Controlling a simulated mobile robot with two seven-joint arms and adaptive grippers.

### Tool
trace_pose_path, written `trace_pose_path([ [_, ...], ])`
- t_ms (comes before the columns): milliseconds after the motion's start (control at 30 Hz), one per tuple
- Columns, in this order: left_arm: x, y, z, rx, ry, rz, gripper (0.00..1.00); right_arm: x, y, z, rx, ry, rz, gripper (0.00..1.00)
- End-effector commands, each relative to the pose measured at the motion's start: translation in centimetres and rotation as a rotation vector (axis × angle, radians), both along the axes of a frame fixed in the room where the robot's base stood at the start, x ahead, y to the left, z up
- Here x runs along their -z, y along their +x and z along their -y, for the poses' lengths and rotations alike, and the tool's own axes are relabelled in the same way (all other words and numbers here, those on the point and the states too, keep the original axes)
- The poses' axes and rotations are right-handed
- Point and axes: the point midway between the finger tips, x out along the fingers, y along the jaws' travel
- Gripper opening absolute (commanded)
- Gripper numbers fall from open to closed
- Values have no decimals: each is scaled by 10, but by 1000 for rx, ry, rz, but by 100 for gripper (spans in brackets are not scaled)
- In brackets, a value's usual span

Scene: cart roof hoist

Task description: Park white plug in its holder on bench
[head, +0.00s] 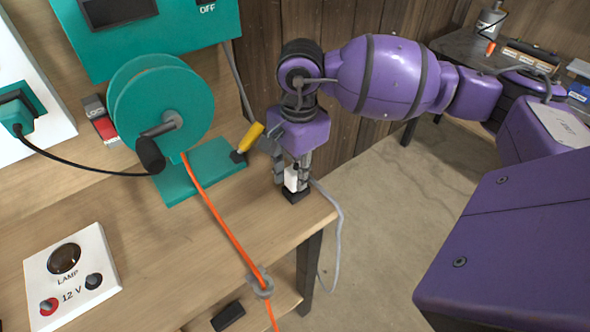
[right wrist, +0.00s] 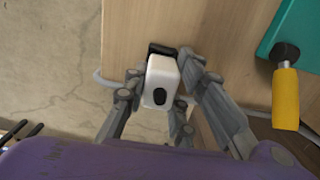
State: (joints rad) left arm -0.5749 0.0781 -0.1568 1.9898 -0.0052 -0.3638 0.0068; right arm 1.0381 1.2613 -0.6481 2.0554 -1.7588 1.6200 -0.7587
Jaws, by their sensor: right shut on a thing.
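The white plug (head: 291,178) is upright between the fingers of my right gripper (head: 291,180), at the bench's right corner. It also shows in the right wrist view (right wrist: 160,82), with the gripper's fingers (right wrist: 160,105) on both sides of it. The black holder (head: 296,194) sits on the bench (head: 240,225) directly below the plug. In the right wrist view part of the holder (right wrist: 162,48) shows past the plug. I cannot tell whether the plug is seated in it. A grey cable (head: 340,225) hangs off the bench edge. My left gripper is out of view.
A green reel (head: 150,100) with a black crank and an orange cord stands to the left. A yellow-handled lever (head: 251,136) is close to the right gripper. A lamp box (head: 72,275) lies at the front left.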

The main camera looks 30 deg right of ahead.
Motion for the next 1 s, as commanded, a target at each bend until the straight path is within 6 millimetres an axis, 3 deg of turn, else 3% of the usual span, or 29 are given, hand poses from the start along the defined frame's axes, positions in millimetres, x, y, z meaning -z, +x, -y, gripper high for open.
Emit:
trace_pose_path([
  [333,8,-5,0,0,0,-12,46,9,0,0,0,0,0,0],
  [367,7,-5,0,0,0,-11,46,8,0,0,0,0,1,28],
  [500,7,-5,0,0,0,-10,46,8,0,0,0,0,1,46],
  [833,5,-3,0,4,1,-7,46,6,0,0,0,0,1,46],
  [1000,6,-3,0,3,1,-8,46,-14,1,1,1,0,4,46],
])
